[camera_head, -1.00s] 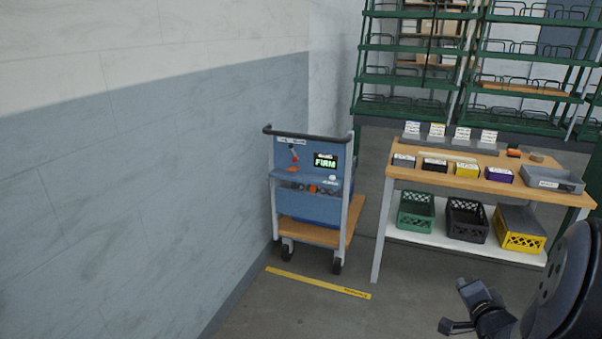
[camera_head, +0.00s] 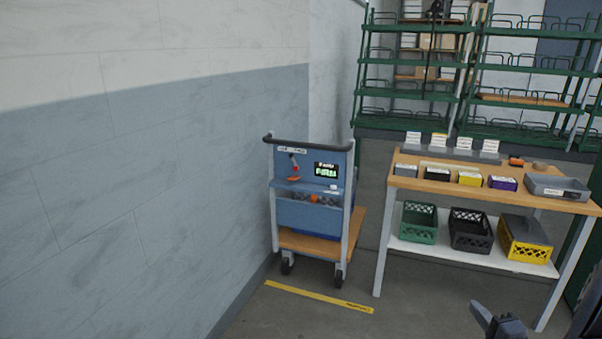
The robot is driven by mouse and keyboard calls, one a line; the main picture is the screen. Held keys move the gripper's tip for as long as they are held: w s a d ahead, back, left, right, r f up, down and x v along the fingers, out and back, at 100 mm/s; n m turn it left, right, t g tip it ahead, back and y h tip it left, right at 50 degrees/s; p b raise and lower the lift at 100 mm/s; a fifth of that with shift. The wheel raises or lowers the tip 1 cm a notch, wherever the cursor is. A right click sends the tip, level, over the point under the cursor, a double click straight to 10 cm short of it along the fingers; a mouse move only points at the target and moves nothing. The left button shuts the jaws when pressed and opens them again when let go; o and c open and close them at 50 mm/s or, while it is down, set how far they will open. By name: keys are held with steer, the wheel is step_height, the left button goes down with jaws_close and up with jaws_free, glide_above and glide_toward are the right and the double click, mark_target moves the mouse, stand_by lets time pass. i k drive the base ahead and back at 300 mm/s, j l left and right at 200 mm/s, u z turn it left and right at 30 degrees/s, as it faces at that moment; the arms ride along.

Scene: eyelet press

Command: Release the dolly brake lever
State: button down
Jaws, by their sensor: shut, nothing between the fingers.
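The dolly (camera_head: 308,216) stands by the left wall, with a blue body, a wooden deck, grey posts and a dark push handle (camera_head: 305,144). A small red-and-orange lever (camera_head: 294,168) sits on its upper blue panel, under a white label. Whether this is the brake lever, and its exact position, is too small to tell. A dark display with green letters (camera_head: 326,171) is right of it. My gripper (camera_head: 490,320) is at the bottom right edge, partly cut off, shut and empty, far from the dolly.
A workbench (camera_head: 381,247) with small coloured boxes on top and crates on its lower shelf stands right of the dolly. Green racks (camera_head: 420,98) stand behind. A yellow floor strip (camera_head: 318,296) lies before the dolly. The floor in front is clear.

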mark_target(295, 168)
steer(key=i+j+u, duration=0.15)
steer(key=i, duration=0.6)
steer(key=i+j+u, duration=0.15)
steer(key=i+j, duration=0.15)
steer(key=i, duration=0.5)
steer(key=i+j+u, duration=0.15)
steer(key=i, duration=0.65)
